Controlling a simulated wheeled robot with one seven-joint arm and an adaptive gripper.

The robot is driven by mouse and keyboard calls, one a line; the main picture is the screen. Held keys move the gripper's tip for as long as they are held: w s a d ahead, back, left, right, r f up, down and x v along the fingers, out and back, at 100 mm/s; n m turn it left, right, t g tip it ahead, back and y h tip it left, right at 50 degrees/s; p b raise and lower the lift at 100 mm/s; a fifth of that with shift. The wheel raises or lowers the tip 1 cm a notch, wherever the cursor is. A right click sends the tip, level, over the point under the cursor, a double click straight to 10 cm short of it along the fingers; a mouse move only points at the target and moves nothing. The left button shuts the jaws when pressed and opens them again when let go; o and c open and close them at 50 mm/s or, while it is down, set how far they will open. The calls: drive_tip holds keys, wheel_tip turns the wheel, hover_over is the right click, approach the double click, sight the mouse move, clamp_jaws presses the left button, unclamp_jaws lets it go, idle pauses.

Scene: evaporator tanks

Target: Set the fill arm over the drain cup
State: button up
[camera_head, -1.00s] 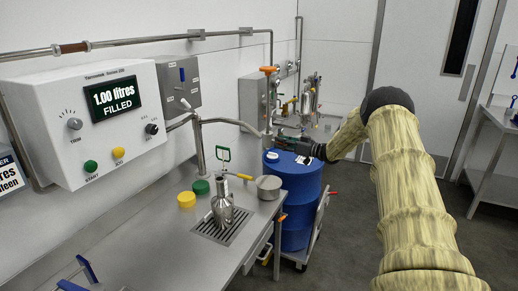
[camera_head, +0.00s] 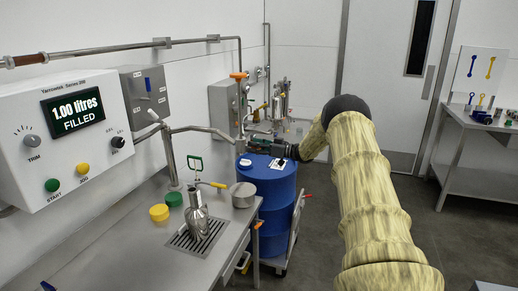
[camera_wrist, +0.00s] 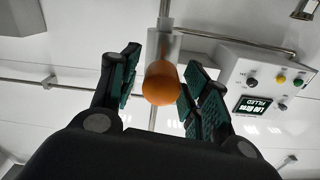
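The fill arm (camera_head: 201,130) looks to be the steel pipe that reaches right from a post on the bench toward the blue drum. Its far end is near my gripper, and detail there is small. My gripper (camera_head: 262,147) is above the drum top. In the wrist view my gripper (camera_wrist: 160,88) has its fingers apart on either side of an orange ball-shaped knob (camera_wrist: 160,83). Firm contact with it cannot be told.
A steel bottle (camera_head: 197,218) stands on the bench's grate (camera_head: 180,243). A blue drum (camera_head: 265,205) stands beside the bench. The control box (camera_head: 70,125) reads "1.00 litres FILLED". Floor is clear at right.

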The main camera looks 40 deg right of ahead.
drive_tip(key=shift+s, duration=0.15)
drive_tip(key=v, duration=1.2)
drive_tip(key=shift+d, duration=0.25)
drive_tip(key=shift+d+f, duration=0.15)
